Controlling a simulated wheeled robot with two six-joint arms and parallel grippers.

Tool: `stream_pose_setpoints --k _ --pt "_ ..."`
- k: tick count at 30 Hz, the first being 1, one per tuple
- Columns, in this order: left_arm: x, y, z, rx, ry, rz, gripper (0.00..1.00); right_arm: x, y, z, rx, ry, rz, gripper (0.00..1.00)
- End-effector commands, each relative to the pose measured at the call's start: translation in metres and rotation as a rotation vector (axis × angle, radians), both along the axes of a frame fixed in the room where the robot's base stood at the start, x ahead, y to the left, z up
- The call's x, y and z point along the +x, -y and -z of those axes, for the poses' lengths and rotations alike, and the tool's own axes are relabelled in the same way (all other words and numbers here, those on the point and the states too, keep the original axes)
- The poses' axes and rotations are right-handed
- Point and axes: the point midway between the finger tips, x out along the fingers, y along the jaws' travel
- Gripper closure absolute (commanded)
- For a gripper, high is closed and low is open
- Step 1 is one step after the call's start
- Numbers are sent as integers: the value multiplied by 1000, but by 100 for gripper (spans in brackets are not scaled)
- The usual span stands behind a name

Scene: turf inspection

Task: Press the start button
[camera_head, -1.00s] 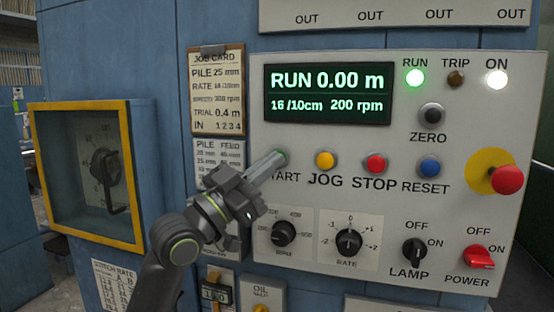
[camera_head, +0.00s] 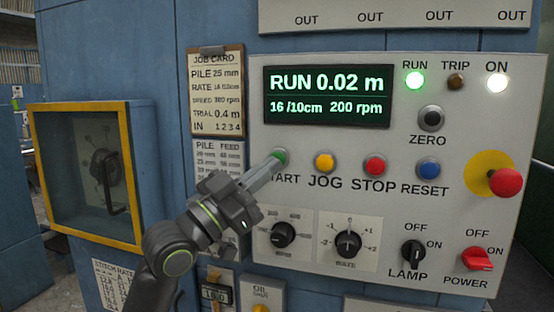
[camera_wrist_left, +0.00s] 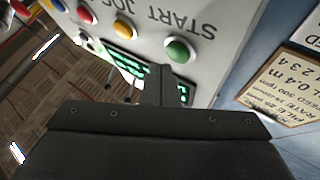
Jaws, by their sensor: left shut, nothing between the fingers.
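The green start button (camera_head: 280,156) sits at the left of the button row on the grey control panel (camera_head: 400,215). In the left wrist view the start button (camera_wrist_left: 178,50) shows whole beside its START label. My left gripper (camera_head: 272,163) is shut and empty, its fingertips just below and left of the button in the head view. In the left wrist view a gap seems to lie between the fingertips (camera_wrist_left: 157,70) and the button. The display (camera_head: 328,95) reads RUN 0.02 m, 16 /10cm, 200 rpm. The RUN lamp (camera_head: 415,80) glows green. My right gripper is not in view.
Yellow JOG (camera_head: 325,162), red STOP (camera_head: 376,166) and blue RESET (camera_head: 429,168) buttons run to the right. A red emergency knob (camera_head: 505,182) stands out at the far right. A yellow-framed box (camera_head: 137,175) juts out at left.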

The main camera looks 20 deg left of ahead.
Motion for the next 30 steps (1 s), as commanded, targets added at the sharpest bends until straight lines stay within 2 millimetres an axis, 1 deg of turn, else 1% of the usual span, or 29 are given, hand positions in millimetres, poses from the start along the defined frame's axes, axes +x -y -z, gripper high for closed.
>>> stream_pose_setpoints --k 4,13,17,21,30 --pt "-6 0 -1 1 -1 0 100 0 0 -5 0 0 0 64" --pt "-37 -1 -2 1 -1 1 100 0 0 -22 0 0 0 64" --pt "-47 -2 -1 1 0 -1 100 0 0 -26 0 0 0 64" --pt "-50 -2 0 -1 -1 0 100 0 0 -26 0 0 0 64" --pt "-50 -2 0 0 0 0 100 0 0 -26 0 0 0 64"
